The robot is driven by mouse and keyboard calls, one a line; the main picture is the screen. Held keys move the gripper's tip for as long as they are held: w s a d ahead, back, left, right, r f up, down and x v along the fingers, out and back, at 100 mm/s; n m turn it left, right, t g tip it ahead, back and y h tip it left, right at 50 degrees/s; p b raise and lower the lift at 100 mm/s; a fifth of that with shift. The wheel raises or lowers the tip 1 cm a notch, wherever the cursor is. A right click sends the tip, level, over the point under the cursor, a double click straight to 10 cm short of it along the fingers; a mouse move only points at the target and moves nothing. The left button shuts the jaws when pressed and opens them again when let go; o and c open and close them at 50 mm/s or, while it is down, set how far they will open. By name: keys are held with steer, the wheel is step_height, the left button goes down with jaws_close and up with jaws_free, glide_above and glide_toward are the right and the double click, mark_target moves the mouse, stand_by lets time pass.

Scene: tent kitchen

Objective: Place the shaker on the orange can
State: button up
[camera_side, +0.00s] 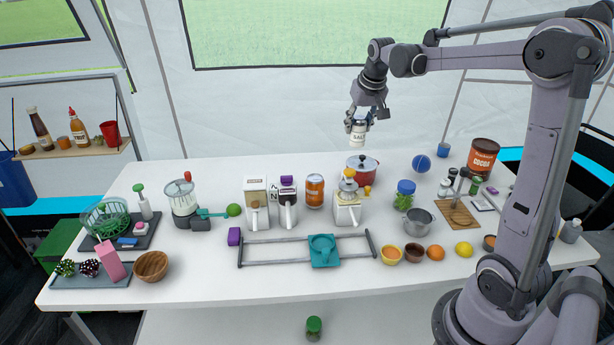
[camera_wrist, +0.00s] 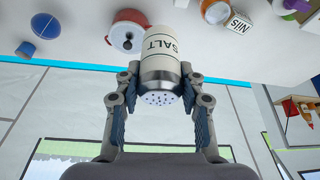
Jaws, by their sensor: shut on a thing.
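The shaker (camera_side: 358,135) is cream-white with the word SALT on it. My gripper (camera_side: 359,116) is shut on it and holds it high above the back of the table, over and a little behind the red pot. In the wrist view the shaker (camera_wrist: 160,62) sits between both fingers of my gripper (camera_wrist: 160,92), with its metal holed cap towards the camera. The orange can (camera_side: 315,191) stands upright on the table, lower and to the left of the shaker in the side view.
A red pot (camera_side: 362,166) stands below the shaker. White dispensers (camera_side: 256,196) stand left of the can, and a white box-like device (camera_side: 347,207) stands to its right. A rail frame with a teal piece (camera_side: 323,251) lies in front. A blue ball (camera_side: 421,163) and cocoa tin (camera_side: 483,156) are further right.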

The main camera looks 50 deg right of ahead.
steer(key=shift+w+a+f, duration=1.2)
steer(key=shift+w+f, duration=0.3)
steer(key=shift+f, duration=0.3)
steer(key=shift+w+a+f, duration=1.2)
steer(key=shift+w+f, duration=0.25)
steer(key=shift+f, duration=0.35)
steer(key=shift+w+a+f, duration=1.2)
steer(key=shift+w+f, duration=0.3)
steer(key=shift+f, duration=0.3)
steer(key=shift+f, duration=0.1)
steer(key=o, duration=1.2)
steer(key=v, duration=1.2)
steer(key=s+a+f+n+t+y, duration=0.1)
steer(key=s+a+n, duration=0.1)
steer(key=s+a, duration=0.3)
steer(key=s+a+f+n+t+y, duration=0.1)
steer(key=s+a+f+n, duration=0.1)
steer(key=s+a, duration=0.4)
steer(key=s+a+f+n+t, duration=0.1)
steer(key=s+a+f+n, duration=0.1)
steer(key=s+a, duration=0.4)
steer(key=shift+s+n+y, duration=0.4)
steer(key=shift+s+n, duration=0.2)
steer(key=shift+s, duration=0.4)
